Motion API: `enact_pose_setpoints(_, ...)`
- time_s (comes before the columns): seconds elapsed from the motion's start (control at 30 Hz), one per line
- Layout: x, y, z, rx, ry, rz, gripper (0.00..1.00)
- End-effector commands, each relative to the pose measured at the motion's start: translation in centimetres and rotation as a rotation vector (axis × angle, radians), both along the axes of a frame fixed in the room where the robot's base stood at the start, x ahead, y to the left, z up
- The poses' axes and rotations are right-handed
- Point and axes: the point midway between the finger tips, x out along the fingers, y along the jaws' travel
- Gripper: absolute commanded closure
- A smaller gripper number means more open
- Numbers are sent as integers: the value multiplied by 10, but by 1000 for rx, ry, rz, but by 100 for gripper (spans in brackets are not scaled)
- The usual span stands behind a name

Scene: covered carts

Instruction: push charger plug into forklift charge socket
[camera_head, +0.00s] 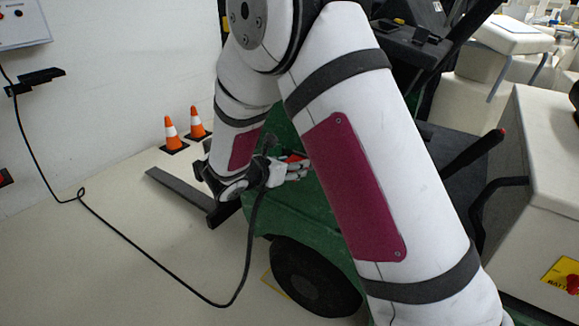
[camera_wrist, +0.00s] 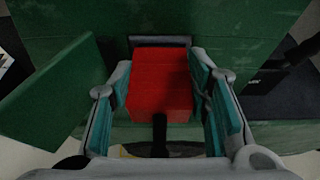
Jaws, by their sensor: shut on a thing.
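The red charger plug (camera_wrist: 160,82) is between the two fingers of my gripper (camera_wrist: 160,88), which is shut on it. In the head view a little red of the plug (camera_head: 296,157) shows at my gripper (camera_head: 290,170), against the green side of the forklift (camera_head: 308,222). The dark-framed charge socket (camera_wrist: 160,41) is straight beyond the plug in the wrist view. The plug's far end overlaps the socket's opening and hides most of it. I cannot tell how far in it is. A green flap (camera_wrist: 55,88) stands open left of the socket.
The black cable (camera_head: 160,265) runs from the wall charger (camera_head: 25,22) along the floor and up to my gripper. Two orange cones (camera_head: 172,134) stand by the wall, near the fork (camera_head: 180,190). A white covered cart (camera_head: 530,180) stands at the right. The left floor is mostly free.

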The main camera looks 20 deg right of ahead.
Motion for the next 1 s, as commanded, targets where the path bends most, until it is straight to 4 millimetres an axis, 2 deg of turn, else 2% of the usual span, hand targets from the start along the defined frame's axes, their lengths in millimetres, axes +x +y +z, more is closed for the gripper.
enact_pose_setpoints(0.17, 3, -4, 1, -1, -2, 0, 94)
enact_pose_setpoints(0.2, 3, -4, 1, -1, -2, 0, 54)
enact_pose_setpoints(0.3, 3, -4, 1, -1, -2, 0, 33)
enact_pose_setpoints(0.67, 1, -1, 1, 1, 0, 1, 33)
enact_pose_setpoints(0.87, -12, 19, 11, 1, -1, 4, 33)
enact_pose_setpoints(1.0, -28, 41, 23, 0, -2, 5, 33)
